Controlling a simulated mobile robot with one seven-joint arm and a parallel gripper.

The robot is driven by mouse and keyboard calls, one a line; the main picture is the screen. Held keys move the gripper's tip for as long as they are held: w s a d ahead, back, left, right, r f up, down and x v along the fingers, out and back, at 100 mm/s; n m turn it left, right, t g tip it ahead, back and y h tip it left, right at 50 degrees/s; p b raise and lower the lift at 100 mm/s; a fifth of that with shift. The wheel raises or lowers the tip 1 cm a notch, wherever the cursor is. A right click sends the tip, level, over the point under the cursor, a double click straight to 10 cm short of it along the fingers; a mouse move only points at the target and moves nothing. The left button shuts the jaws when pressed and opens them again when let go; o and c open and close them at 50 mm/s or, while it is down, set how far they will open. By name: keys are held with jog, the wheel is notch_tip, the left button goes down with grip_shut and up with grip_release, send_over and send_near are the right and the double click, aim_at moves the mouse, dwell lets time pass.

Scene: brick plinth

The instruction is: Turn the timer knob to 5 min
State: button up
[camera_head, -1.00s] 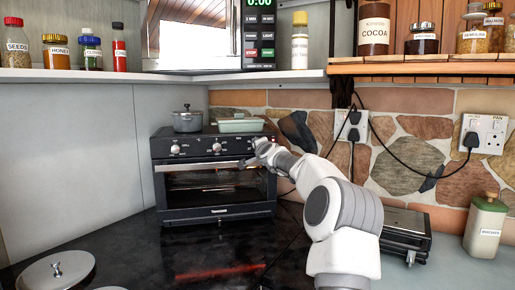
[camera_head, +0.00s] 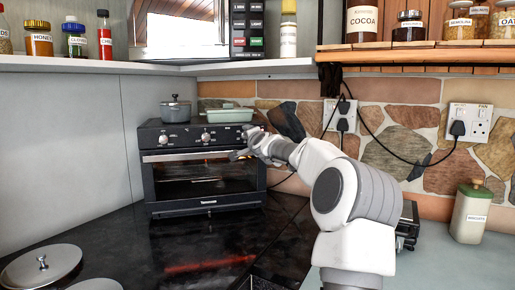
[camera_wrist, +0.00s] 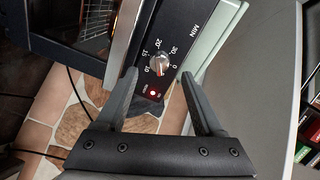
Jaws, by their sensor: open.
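The timer knob (camera_wrist: 160,63) is a small silver dial on the black control panel (camera_wrist: 138,50) of the oven. Numbers including 0, 10, 15, 20 and 30 ring it, with MIN printed nearby; its exact setting is too small to tell. In the wrist view my gripper (camera_wrist: 158,78) is open, with one dark finger on each side of the knob's line and nothing held. In the head view my gripper (camera_head: 247,145) is at the right end of the black oven's (camera_head: 207,204) front and the timer knob is not clearly visible there.
A red lamp (camera_wrist: 153,94) glows beside the knob. Two other knobs, left (camera_head: 172,139) and middle (camera_head: 206,137), are on the panel. A grey pot (camera_head: 175,110) and a green dish (camera_head: 230,115) stand on the oven. A shelf (camera_head: 250,68) overhangs above.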

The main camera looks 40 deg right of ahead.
jog(key=b+v, duration=0.5)
jog(key=v, duration=0.8)
jog(key=shift+a, duration=0.1)
dwell(0.6)
